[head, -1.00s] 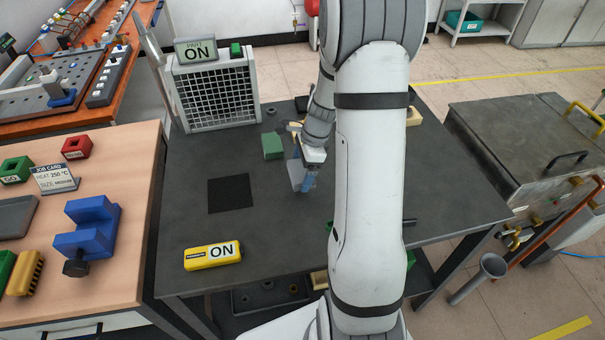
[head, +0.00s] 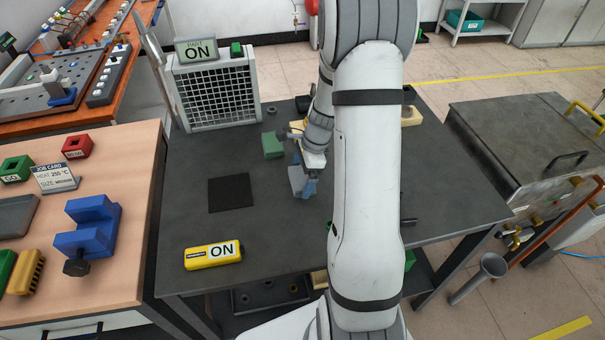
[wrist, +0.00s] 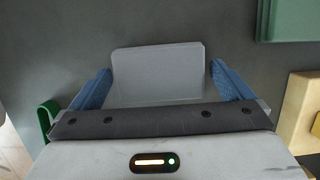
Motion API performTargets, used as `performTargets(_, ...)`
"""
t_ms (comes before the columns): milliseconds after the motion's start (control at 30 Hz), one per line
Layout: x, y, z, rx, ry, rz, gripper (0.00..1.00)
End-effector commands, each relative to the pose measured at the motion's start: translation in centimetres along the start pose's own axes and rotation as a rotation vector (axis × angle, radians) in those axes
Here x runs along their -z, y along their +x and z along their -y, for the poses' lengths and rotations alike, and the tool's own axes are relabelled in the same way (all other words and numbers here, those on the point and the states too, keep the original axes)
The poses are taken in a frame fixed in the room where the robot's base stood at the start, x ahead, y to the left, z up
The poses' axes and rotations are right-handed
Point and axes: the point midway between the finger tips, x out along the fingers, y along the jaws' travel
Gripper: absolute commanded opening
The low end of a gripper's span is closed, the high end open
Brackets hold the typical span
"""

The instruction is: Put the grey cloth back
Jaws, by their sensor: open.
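The grey cloth (wrist: 158,73) shows in the wrist view as a flat light-grey rectangle on the dark table. It lies between and just beyond the blue fingertips of my gripper (wrist: 158,85). The fingers are spread wide, with a gap on each side of the cloth. The cloth's near edge is hidden by my gripper body. In the head view my gripper (head: 304,185) is low over the middle of the dark table, and the arm hides much of the table to its right.
A green block (head: 273,145) stands just behind my gripper. A black square mat (head: 230,194) and a yellow ON box (head: 212,256) lie to the left. A grille unit (head: 215,95) stands at the back left. The table is bare around the mat.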

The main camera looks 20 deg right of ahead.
Motion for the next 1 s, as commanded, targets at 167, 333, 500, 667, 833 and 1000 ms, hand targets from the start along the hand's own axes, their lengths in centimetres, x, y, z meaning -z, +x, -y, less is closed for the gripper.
performTargets(167,0.1,-3.3,0.1,0.007,0.000,-0.002,1.00)
performTargets(333,0.1,-7.0,0.1,0.007,0.000,-0.001,1.00)
performTargets(500,0.1,-10.0,0.1,0.005,0.001,-0.001,1.00)
performTargets(667,0.0,-11.5,0.0,0.003,-0.001,-0.001,1.00)
performTargets(833,-1.5,-12.8,-1.2,0.010,-0.121,-0.023,1.00)
performTargets(1000,-5.0,-15.0,-4.6,0.025,-0.441,-0.084,1.00)
